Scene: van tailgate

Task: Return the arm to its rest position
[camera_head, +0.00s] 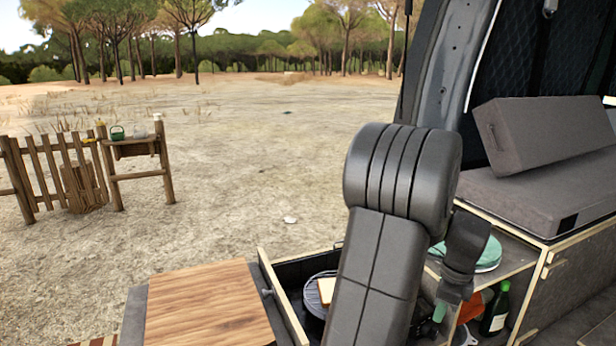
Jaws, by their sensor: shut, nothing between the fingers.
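My arm (385,250) rises from the bottom middle of the head view to a thick elbow and folds down behind it on the right. My gripper (425,326) is low behind the upper link, mostly hidden, beside the open cabinet. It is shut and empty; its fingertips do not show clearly.
A wooden board (208,306) lies left of an open drawer (283,303) holding a round grill (318,288) with a bread slice (327,290). Right of my arm, a cabinet (522,262) holds teal plates (487,256) and a green bottle (496,312). Grey cushions (545,130) lie above; open ground is left.

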